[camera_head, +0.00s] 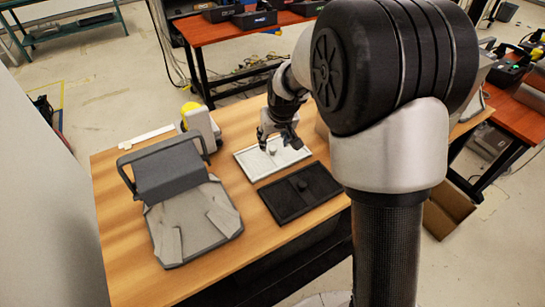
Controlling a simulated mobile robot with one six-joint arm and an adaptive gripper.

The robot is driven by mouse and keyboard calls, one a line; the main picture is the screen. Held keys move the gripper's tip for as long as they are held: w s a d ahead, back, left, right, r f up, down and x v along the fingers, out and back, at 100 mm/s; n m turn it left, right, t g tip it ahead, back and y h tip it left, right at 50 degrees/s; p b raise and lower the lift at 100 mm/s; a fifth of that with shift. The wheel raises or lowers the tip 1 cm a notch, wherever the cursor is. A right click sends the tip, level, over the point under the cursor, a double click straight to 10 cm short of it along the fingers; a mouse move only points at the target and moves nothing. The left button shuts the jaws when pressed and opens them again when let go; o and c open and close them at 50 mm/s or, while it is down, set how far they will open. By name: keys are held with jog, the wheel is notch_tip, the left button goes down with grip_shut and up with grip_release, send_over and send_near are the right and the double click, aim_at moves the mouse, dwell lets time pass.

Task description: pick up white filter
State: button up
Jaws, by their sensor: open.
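The white filter (253,160) is a flat, pale rectangular panel lying on the wooden table. A small knob (272,149) stands up near its middle. My gripper (278,144) is open, right over the white filter and close to the knob. I cannot tell whether the fingers touch it. The arm and gripper hide part of the filter's far side.
A black filter (285,202) lies just in front of the white one. A grey device with a handle (192,219) stands at the table's left. A white and yellow object (203,126) is behind. The wooden table (127,243) is bare at its front left.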

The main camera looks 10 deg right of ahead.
aim_at(273, 148)
jog(key=b+x, duration=0.2)
jog(key=x, duration=0.3)
jog(key=shift+d+f, duration=0.15)
jog(key=shift+f, duration=0.2)
jog(key=shift+r, duration=0.1)
grip_shut()
